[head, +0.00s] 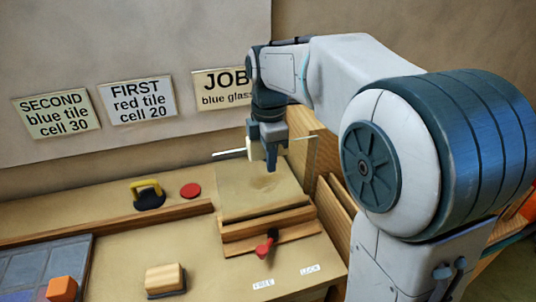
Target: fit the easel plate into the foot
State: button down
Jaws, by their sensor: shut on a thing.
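The easel plate (235,185) is a flat tan panel with a pale upper edge, near the middle of the head view. My gripper (268,160) is shut on it at its upper part, with one dark finger showing in front. The foot (275,222) is a wooden block of stepped rails on the bench, directly in front of and below the plate. The plate's lower edge meets the back of the foot in the picture; I cannot tell whether it is in a slot. A red-handled lever (267,245) sits at the foot's front, by labels reading FREE (263,283) and LOCK (310,270).
A yellow-handled black tool (148,195) and a red disc (190,190) lie at the back left. A wooden block (165,279), an orange cube (62,288) and a grey tiled tray (40,268) are at front left. Wooden boards (335,212) stand close on the right.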

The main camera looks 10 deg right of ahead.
jog(key=shift+f, duration=0.2)
jog(key=c, duration=1.1)
grip_release()
jog(key=shift+c, duration=0.2)
jog(key=shift+o, duration=0.3)
jog(key=shift+f, duration=0.1)
notch_tip(320, 180, up, 14)
